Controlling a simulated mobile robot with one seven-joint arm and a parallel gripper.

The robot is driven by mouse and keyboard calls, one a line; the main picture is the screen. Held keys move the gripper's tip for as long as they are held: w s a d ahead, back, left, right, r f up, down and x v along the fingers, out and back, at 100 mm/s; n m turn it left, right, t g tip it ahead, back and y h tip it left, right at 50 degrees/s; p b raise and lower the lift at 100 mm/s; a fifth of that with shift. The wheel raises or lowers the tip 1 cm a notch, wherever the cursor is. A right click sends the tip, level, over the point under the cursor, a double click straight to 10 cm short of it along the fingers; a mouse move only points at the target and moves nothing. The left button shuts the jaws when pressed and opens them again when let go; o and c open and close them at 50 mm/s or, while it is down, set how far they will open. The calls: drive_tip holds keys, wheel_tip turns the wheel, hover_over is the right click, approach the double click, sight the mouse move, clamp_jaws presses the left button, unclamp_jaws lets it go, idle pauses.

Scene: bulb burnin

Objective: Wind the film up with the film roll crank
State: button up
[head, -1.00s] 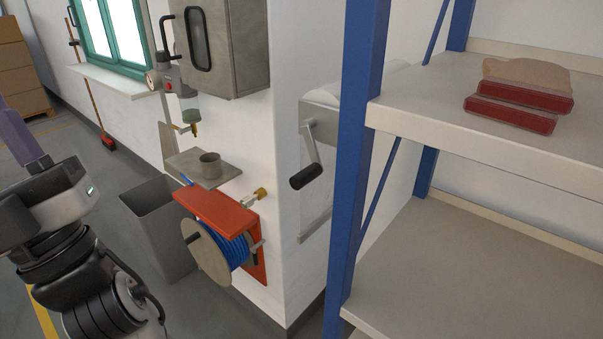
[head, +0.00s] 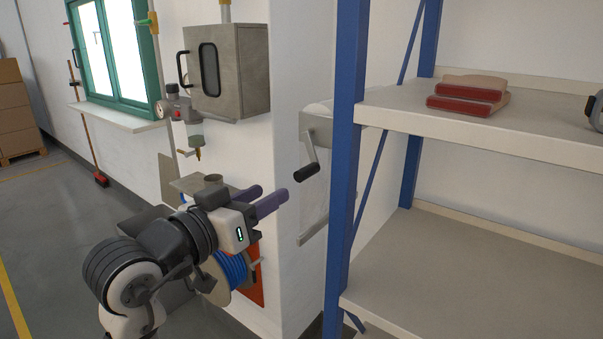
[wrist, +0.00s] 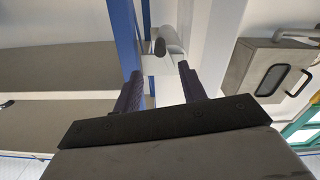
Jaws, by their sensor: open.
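The film roll crank (head: 312,160) hangs from a grey bracket on the white wall, just left of the blue shelf post. Its arm slopes down from the bracket to a black handle (head: 306,173). The pale film roll (head: 320,108) shows partly behind the bracket, and a film sheet hangs below. My gripper (head: 280,198) is open and empty, left of the handle and a little below it, apart from it. In the wrist view my two purple fingers (wrist: 160,82) point towards the crank, whose dark handle (wrist: 160,46) shows beyond and between them.
A blue shelf post (head: 346,170) stands close right of the crank, with shelves (head: 460,125) holding red-edged items. A grey cabinet (head: 255,70) hangs at upper left. A hose reel (head: 232,268) sits below my gripper. Open floor lies at left.

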sight(297, 177)
drive_tip(key=p+x, duration=0.2)
drive_tip(key=x, duration=0.9)
drive_tip(key=shift+w, duration=0.1)
drive_tip(key=shift+c, duration=0.3)
clamp_jaws()
drive_tip(key=shift+p, duration=0.3)
